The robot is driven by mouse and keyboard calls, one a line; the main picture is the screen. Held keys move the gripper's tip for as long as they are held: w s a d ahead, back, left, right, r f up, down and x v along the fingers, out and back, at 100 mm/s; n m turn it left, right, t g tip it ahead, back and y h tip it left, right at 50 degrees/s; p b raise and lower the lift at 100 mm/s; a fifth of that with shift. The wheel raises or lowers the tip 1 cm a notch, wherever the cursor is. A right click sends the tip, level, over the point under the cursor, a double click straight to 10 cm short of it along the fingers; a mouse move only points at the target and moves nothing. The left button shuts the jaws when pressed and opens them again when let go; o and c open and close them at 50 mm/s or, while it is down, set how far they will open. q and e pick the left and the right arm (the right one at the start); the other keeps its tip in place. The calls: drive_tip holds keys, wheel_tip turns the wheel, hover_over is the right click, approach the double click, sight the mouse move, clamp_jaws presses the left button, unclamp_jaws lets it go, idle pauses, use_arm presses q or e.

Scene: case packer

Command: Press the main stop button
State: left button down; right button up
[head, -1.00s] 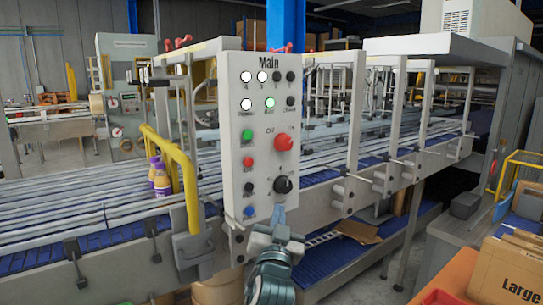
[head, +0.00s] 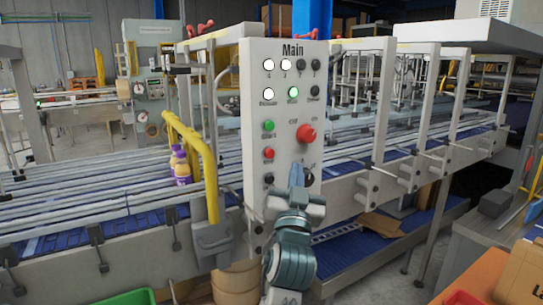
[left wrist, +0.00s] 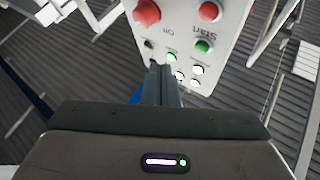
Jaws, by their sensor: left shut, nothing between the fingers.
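The white control panel (head: 284,215), marked "Main", faces me in the middle of the head view. A small red button (head: 268,153) sits on its left side, below the green Start button (head: 268,126); its label is too small to read. A larger red knob (head: 306,134) is to its right, by the Off mark. My left gripper (head: 297,172) is shut and empty, pointing up before the lower panel and partly hiding a black dial (head: 309,178). The left wrist view shows the fingers (left wrist: 161,75), the small red button (left wrist: 210,12) and the larger red knob (left wrist: 147,12). My right gripper is out of view.
A yellow rail (head: 209,180) and conveyor rods stand left of the panel. Lit white lamps (head: 268,94) and a green lamp (head: 293,93) are above the buttons.

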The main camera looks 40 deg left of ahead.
sight(269, 154)
use_arm(q)
drive_tip(key=shift+w+a+b, duration=0.3)
drive_tip(key=shift+w+a, duration=0.15)
drive_tip(key=shift+a, duration=0.7)
drive_tip(key=shift+w+a+b, duration=0.3)
drive_tip(key=shift+w+a, duration=0.2)
drive_tip(key=shift+a, duration=0.7)
drive_tip(key=shift+w+a+b, duration=0.3)
drive_tip(key=shift+w+a, duration=0.15)
drive_tip(key=shift+a, duration=0.7)
drive_tip(key=shift+a, duration=0.1)
drive_tip(key=shift+w+a, duration=0.15)
drive_tip(key=shift+a, duration=0.2)
drive_tip(key=shift+w+a+b, duration=0.2)
drive_tip(key=shift+a+b, duration=0.2)
drive_tip(key=shift+b, duration=0.15)
drive_tip(key=shift+s+d, duration=0.1)
drive_tip(key=shift+d, duration=0.05)
drive_tip(key=shift+s+d, duration=0.3)
drive_tip(key=shift+d, duration=0.4)
